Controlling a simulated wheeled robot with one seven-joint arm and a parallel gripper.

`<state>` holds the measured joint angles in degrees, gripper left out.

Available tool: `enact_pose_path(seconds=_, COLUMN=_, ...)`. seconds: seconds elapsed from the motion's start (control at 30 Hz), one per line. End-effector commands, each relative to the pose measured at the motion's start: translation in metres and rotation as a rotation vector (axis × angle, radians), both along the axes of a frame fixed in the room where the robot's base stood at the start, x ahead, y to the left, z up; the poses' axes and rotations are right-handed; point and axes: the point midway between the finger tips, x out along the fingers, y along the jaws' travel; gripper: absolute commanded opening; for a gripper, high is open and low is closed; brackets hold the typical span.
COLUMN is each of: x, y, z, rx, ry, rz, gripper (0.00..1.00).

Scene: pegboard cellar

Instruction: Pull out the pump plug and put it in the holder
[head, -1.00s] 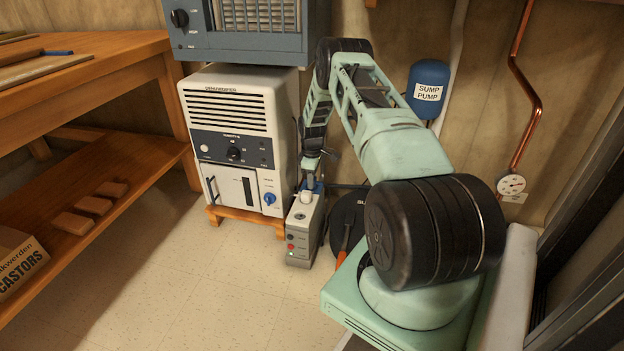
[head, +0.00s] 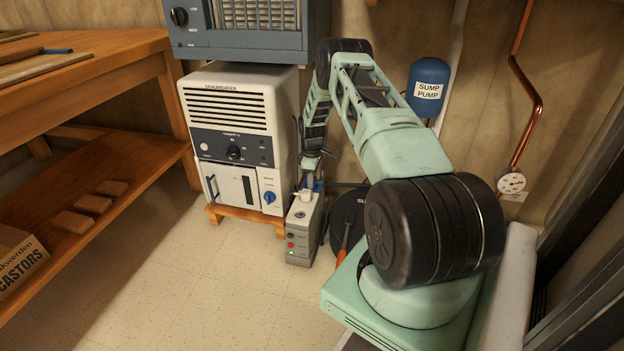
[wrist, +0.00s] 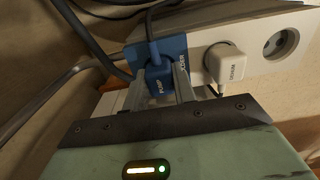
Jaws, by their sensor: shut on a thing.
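The blue pump plug (wrist: 158,80), lettered PUMP, sits between the two fingers of my gripper (wrist: 166,88) in the wrist view, with its cord rising behind it. My gripper is shut on it. Behind the plug is a blue panel (wrist: 174,48) on a pale socket strip (wrist: 205,38); I cannot tell whether the plug is fully seated. In the head view my gripper (head: 312,180) is at the far end of a grey socket box (head: 304,232), where a little blue shows. I cannot make out the holder.
A white plug (wrist: 226,62) sits beside the blue panel, then an empty socket (wrist: 281,43). The dehumidifier (head: 235,140) stands close left of the socket box. A black round lid (head: 346,212) and an orange-handled tool (head: 342,258) lie right. Floor at front left is clear.

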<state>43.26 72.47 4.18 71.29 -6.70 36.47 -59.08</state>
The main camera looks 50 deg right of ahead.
Motion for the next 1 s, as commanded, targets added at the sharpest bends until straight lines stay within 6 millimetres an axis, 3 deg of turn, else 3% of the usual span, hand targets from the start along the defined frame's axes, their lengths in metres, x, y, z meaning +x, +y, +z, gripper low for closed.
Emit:
enact_pose_path(seconds=0.73, x=0.0, y=0.0, z=0.0013, rx=0.0, ry=0.0, rz=0.0, gripper=0.0)
enact_pose_path(seconds=0.77, x=0.0, y=0.0, z=0.0014, rx=0.0, ry=0.0, rz=0.0, gripper=0.29)
enact_pose_path(seconds=0.83, x=0.0, y=0.0, z=0.0015, rx=0.0, ry=0.0, rz=0.0, gripper=0.49)
enact_pose_path(seconds=1.0, x=0.0, y=0.0001, z=0.0014, rx=0.0, ry=0.0, rz=0.0, gripper=0.52)
